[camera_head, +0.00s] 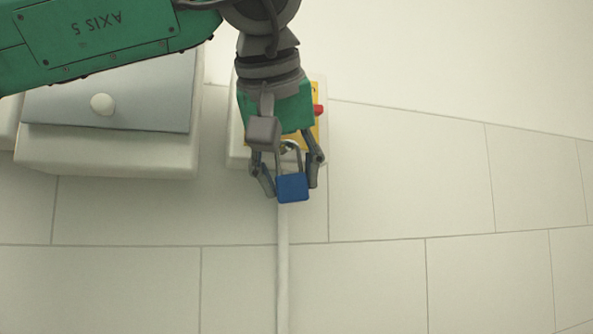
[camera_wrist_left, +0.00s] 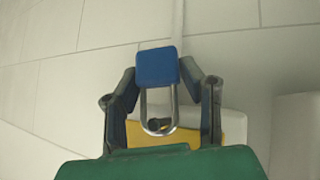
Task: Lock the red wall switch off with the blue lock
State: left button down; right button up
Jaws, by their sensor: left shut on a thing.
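The blue lock (camera_head: 292,187) hangs with its body down and its silver shackle up, in front of the wall switch. My left gripper (camera_head: 286,186) is shut on the blue lock, with a finger at each side of it. The red wall switch (camera_head: 319,110) shows only as a red bit and a yellow plate edge beside my wrist; the rest is hidden by my gripper. In the left wrist view the blue lock (camera_wrist_left: 157,66) sits between the fingers, its shackle over the yellow plate (camera_wrist_left: 205,128) and a dark round part. I cannot tell whether the shackle is through the switch. My right gripper is not in view.
A white wall box with a grey panel and a round white knob (camera_head: 102,104) is at the left. A pale conduit (camera_head: 283,270) runs down the tiled wall below the switch box. The wall to the right is clear.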

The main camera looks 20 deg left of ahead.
pick_arm(q)
jog(key=shift+d, duration=0.15)
jog(key=c, duration=1.3)
grip_release()
jog(key=o, duration=0.3)
jog(key=shift+s+d, duration=0.1)
jog(key=shift+d, duration=0.05)
jog(key=shift+o, duration=0.2)
jog(key=shift+d, duration=0.1)
jog(key=v, duration=1.2)
jog(key=shift+d, duration=0.15)
